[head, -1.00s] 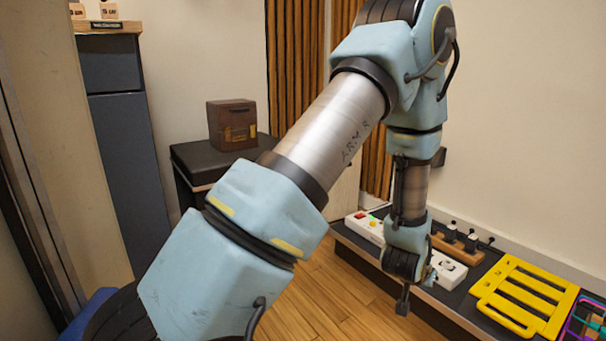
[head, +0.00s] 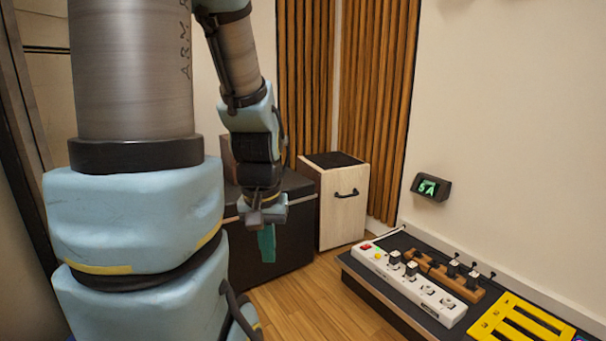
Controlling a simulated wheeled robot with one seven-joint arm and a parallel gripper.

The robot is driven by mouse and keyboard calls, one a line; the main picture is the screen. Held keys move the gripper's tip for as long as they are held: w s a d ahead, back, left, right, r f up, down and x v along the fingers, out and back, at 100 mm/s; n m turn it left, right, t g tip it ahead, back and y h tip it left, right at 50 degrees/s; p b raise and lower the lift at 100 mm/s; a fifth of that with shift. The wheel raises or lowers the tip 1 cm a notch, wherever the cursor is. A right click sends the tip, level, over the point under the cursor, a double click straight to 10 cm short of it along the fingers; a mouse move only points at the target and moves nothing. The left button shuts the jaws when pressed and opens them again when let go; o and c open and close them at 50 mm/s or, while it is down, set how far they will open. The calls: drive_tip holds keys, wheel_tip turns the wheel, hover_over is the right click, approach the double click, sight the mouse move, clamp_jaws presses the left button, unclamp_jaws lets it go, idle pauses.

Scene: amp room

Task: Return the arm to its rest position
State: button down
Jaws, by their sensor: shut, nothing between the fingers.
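My arm (head: 136,75) fills the left of the head view, its lower links close to the camera. Its forearm hangs down in the centre-left. My gripper (head: 262,222) points downward at its end and is shut with nothing in it. It appears in front of the dark box and is apart from the bench on the right. A teal patch (head: 267,243) shows just below the fingers; I cannot tell if it belongs to the gripper or the box behind.
A black-topped bench (head: 390,302) at the right holds a white power strip (head: 410,283), a wooden plug rack (head: 445,275) and a yellow slotted tray (head: 520,325). A pale cabinet (head: 342,208) stands behind, beside a dark box (head: 292,235). A green display (head: 431,187) is on the wall. Wooden floor is clear between.

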wheel_tip(320, 180, up, 35)
drive_tip(key=p, duration=3.3)
